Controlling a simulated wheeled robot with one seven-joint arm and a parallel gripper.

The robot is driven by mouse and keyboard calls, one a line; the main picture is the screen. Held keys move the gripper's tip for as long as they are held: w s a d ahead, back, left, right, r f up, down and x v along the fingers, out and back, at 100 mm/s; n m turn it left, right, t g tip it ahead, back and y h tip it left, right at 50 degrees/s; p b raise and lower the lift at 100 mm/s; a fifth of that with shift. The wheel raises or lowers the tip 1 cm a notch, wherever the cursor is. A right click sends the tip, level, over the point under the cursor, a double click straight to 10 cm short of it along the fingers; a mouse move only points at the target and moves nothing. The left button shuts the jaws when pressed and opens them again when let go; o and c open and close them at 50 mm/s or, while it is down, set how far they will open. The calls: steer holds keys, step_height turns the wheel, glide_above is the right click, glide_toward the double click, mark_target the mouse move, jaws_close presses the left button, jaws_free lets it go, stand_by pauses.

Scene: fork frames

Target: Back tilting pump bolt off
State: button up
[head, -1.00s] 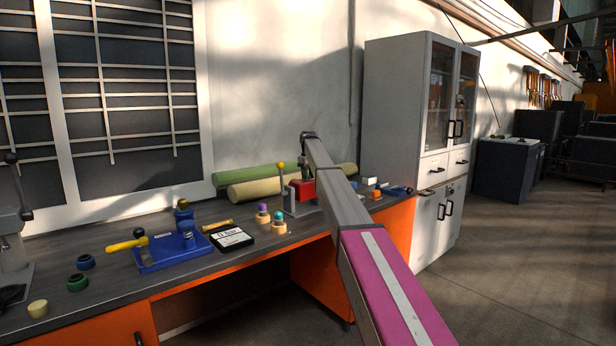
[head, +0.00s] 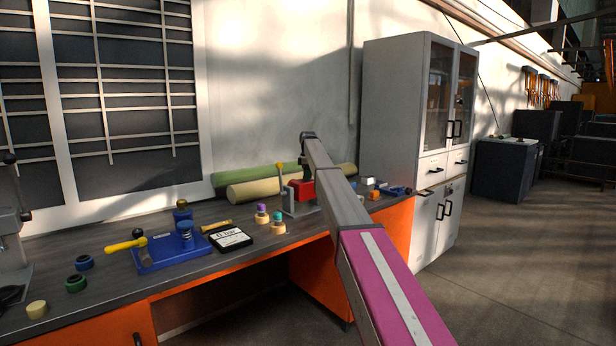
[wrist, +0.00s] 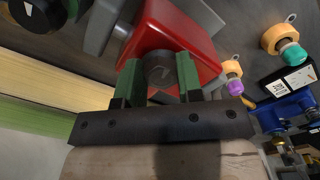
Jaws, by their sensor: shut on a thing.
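A red block-shaped unit (head: 301,190) stands on a grey base on the bench, with a yellow-knobbed lever (head: 281,167) to its left. In the wrist view the red unit (wrist: 190,30) fills the top middle. A dark grey round bolt (wrist: 160,70) shows at its near face. My gripper (wrist: 157,72) has its two green fingers on either side of this bolt and is shut on it. The bolt appears against the red unit; whether it is still seated cannot be told. In the head view my arm comes down over the unit and the bolt is hidden.
Two ringed pieces with purple (head: 262,209) and teal (head: 278,219) tops stand close by. Rolls (head: 280,187) lie behind. A cabinet (head: 400,110) stands right.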

steer(key=shift+f+n, duration=0.2)
steer(key=shift+n, duration=0.3)
steer(key=o, duration=0.9)
steer(key=shift+o, duration=0.2)
steer(key=shift+r, duration=0.2)
steer(key=shift+r, duration=0.55)
step_height(320, 180, up, 9)
steer(key=shift+r, duration=0.2)
